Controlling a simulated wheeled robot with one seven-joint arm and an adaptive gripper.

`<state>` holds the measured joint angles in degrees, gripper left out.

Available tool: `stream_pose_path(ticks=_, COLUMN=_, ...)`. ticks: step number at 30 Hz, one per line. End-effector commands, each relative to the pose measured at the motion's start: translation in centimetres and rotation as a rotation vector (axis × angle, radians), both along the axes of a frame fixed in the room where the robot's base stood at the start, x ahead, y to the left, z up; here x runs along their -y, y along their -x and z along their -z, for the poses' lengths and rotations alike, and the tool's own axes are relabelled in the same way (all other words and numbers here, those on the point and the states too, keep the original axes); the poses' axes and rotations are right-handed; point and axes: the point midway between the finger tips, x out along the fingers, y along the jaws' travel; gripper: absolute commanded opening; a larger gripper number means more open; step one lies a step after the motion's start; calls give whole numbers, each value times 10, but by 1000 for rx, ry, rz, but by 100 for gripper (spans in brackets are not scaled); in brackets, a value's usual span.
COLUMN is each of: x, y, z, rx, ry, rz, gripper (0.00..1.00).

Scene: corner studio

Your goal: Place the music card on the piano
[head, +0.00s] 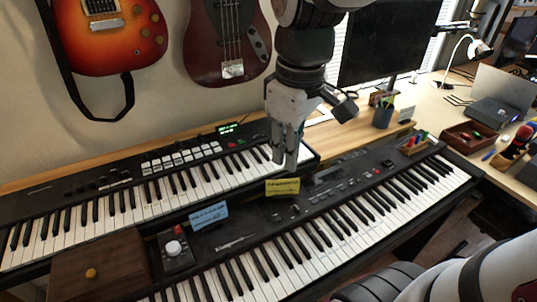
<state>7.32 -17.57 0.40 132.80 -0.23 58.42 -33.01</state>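Two small cards with print too small to read are on the front keyboard. A yellow card (282,187) is at the back edge of its panel, and a blue card (208,216) is farther left. I cannot tell which is the music card. My gripper (285,164) points down just above the yellow card in the picture, in front of the rear keyboard's right end. Its two fingertips look apart, with nothing visible between them. The front piano keyboard (330,190) runs diagonally across the view, and the rear keyboard (130,187) is behind it.
A small black box with a red and a white knob (175,250) stands left of the front keyboard's panel, beside a brown wooden box (100,270). A pen cup (383,115), monitor (388,45), laptop (500,100) and brown tray (468,136) are at the right. Guitars hang behind.

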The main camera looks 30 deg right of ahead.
Motion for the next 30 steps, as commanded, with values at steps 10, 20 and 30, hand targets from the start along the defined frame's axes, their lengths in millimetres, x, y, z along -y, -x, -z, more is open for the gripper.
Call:
stream_pose_path(ticks=10, x=-28, y=94, z=-7, rx=121, ry=-82, rz=372, gripper=13)
stream_pose_path(ticks=20, x=-32, y=111, z=-2, rx=138, ry=-108, rz=457, gripper=13)
stream_pose_path(ticks=30, x=-31, y=112, z=-29, rx=176, ry=-111, rz=451, gripper=13)
